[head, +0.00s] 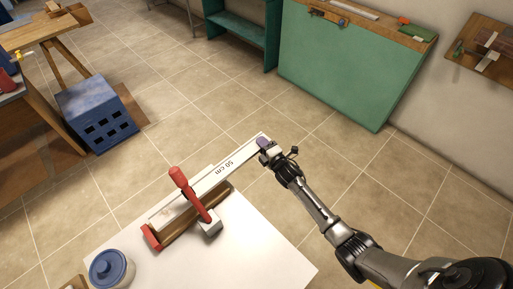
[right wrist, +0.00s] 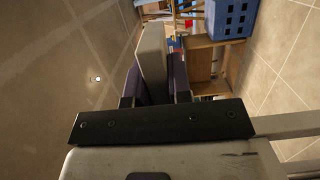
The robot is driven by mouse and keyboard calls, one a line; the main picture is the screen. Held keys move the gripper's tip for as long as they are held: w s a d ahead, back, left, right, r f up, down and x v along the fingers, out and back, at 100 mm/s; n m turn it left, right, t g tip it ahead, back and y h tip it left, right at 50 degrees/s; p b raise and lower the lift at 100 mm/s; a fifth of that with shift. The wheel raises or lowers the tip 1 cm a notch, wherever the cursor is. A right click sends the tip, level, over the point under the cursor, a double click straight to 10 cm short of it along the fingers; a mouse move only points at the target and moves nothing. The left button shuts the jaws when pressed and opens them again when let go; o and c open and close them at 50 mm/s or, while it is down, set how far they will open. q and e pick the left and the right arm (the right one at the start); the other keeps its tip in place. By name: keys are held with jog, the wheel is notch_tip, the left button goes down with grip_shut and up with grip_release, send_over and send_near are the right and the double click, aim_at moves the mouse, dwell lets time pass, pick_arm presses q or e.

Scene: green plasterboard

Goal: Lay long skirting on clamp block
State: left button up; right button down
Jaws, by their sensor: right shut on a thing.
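The long white skirting (head: 222,172), marked 50 cm, runs diagonally across the far edge of the white table in the head view. My right gripper (head: 264,146) is shut on its far right end, which sticks out past the table. In the right wrist view the pale board (right wrist: 152,62) stands between the dark fingers of this gripper (right wrist: 157,88). The brown wooden clamp block (head: 183,236) lies along the skirting's near side, with a red-handled clamp (head: 180,180) across it. I cannot tell whether the skirting's near left end touches the block. My left gripper is out of view.
A blue-lidded white pot (head: 108,268) stands at the white table's (head: 262,250) left corner. The table's right part is clear. A blue crate (head: 97,113) stands on the floor at left. A green board (head: 340,75) leans at the back, with open floor between.

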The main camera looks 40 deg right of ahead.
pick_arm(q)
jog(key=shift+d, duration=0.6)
pick_arm(e)
jog(key=shift+d+r, duration=0.2)
jog(key=shift+d, duration=0.15)
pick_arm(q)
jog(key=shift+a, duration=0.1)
pick_arm(e)
jog(key=shift+s+a+f, duration=0.1)
jog(key=shift+f, duration=0.1)
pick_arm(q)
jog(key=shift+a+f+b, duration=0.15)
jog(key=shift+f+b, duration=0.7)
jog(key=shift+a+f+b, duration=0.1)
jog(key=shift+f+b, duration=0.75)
pick_arm(e)
notch_tip(320, 180, down, 4)
jog(key=shift+r, duration=0.25)
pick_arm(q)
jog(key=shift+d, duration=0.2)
